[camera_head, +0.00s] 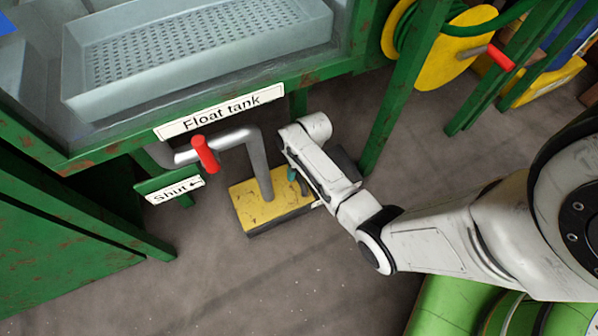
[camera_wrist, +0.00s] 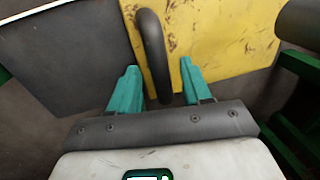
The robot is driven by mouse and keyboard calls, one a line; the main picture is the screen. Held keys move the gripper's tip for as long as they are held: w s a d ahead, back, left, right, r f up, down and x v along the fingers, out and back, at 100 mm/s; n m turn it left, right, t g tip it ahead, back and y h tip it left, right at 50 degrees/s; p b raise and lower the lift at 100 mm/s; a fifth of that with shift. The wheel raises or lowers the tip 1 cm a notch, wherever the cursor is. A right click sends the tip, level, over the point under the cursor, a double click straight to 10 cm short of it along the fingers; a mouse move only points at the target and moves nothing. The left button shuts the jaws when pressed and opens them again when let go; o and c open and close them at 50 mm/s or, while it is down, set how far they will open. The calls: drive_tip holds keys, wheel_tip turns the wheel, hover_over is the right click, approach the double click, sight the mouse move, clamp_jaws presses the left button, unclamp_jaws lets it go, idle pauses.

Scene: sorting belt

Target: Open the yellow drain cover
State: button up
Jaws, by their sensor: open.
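The yellow drain cover (camera_head: 245,203) is a worn, stained plate on a dark block on the floor, below the float tank. It lies flat and fills much of the upper right of the wrist view (camera_wrist: 225,45). A dark curved handle (camera_wrist: 154,50) stands at the cover's left edge in the wrist view. My gripper (camera_wrist: 159,70) is open, its teal fingers on either side of the handle. I cannot tell whether they touch it. In the head view, my gripper (camera_head: 297,182) is at the cover's right side, and the handle is not clearly visible.
A grey pipe (camera_head: 257,165) bends down to the cover, close beside my gripper. It carries a red lever (camera_head: 205,155), near a "Shut" sign (camera_head: 174,191). The green frame leg (camera_head: 405,90) stands to the right. The floor (camera_head: 240,290) in front is clear.

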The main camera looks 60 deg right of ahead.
drive_tip(key=shift+c, duration=0.4)
clamp_jaws()
